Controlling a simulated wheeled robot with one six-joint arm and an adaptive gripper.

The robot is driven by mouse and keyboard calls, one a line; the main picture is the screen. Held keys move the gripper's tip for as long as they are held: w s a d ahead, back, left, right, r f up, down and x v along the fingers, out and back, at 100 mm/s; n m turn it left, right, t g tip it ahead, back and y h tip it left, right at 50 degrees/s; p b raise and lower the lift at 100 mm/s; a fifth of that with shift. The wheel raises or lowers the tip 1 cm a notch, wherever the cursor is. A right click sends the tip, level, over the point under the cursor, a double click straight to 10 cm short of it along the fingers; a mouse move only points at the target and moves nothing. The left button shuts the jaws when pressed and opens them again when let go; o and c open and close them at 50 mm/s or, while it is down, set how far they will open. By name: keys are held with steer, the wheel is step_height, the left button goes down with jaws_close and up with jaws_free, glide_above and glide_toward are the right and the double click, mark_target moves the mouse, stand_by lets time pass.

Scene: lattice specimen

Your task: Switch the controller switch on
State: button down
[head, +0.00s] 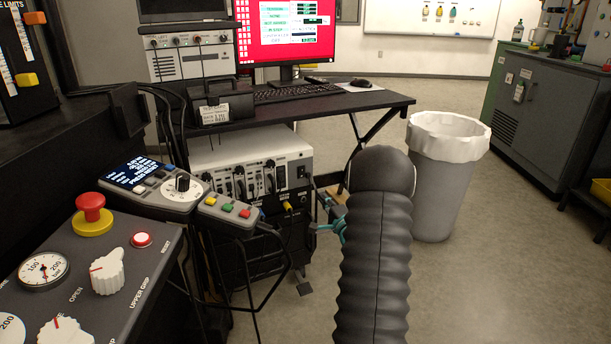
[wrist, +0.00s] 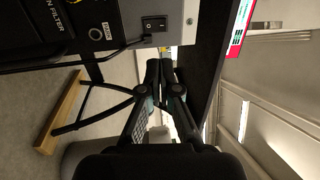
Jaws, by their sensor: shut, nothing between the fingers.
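The controller (head: 240,158) is a pale box with cables plugged into its front, on a shelf below the desk in the head view. In the wrist view a black rocker switch (wrist: 154,24) sits on a pale grey panel (wrist: 181,14), which appears turned sideways; which side of the rocker is pressed I cannot tell. My gripper (wrist: 160,66) is shut and empty, its fingertips together just below the switch in that view, with a visible gap. In the head view my arm hides most of the gripper, in front of the controller's right end.
A black cable (wrist: 115,50) crosses beside the panel, left of my fingertips. The desk (head: 345,101) overhangs the controller. A lined bin (head: 437,185) stands right of my arm. A console with an emergency stop button (head: 91,208) is at the left. Open floor lies at right.

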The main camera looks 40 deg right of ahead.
mark_target(302, 170)
steer(key=shift+r, duration=0.2)
steer(key=p+x, duration=0.1)
steer(key=x, duration=1.3)
